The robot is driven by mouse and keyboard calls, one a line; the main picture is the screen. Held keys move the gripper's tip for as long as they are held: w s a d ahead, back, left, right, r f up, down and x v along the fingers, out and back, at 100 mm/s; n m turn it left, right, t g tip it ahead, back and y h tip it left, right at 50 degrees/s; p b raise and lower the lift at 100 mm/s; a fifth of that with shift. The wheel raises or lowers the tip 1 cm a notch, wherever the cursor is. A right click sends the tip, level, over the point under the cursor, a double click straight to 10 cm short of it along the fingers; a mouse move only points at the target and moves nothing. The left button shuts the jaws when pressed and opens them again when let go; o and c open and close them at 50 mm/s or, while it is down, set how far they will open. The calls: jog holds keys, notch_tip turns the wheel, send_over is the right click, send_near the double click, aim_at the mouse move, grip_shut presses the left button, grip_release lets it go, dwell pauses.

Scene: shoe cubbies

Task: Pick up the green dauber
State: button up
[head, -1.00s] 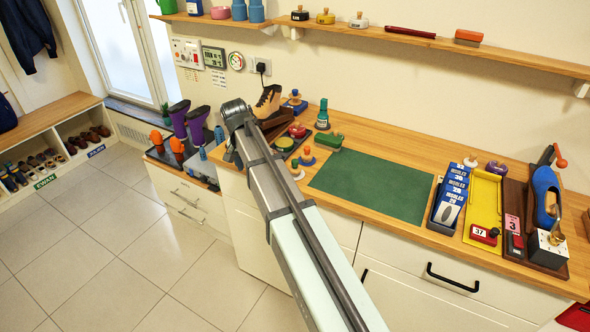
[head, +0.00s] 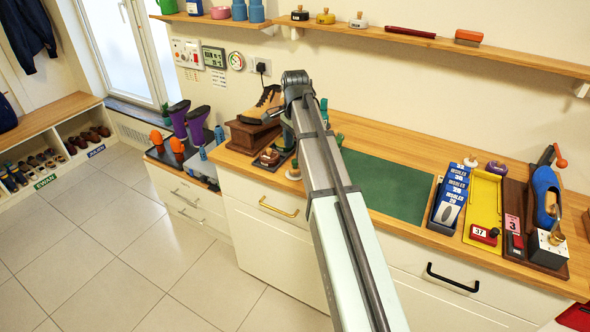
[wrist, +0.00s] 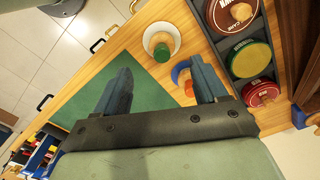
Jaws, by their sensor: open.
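The green dauber, with a green knob on a round cream base, stands on the wooden counter. In the wrist view the dauber (wrist: 161,42) is seen from above, just beyond the fingertips and roughly centred between them. In the head view the dauber (head: 293,172) shows left of my arm. My gripper (wrist: 160,64) is open and empty, its two blue-grey fingers apart. In the head view my arm hides most of the fingers.
A blue and orange dauber (wrist: 181,73) sits close to the right finger. A tray with several round tins, including a green one (wrist: 250,60), lies to the right. A green mat (head: 385,185) leaves clear room.

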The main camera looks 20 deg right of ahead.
aim_at(295, 161)
jog(key=shift+a+f, duration=0.1)
jog(key=shift+f, duration=4.15)
jog(key=shift+c, duration=0.4)
jog(key=c, duration=1)
jog(key=shift+r, duration=0.15)
notch_tip(295, 161, up, 10)
jog(key=shift+f, duration=0.1)
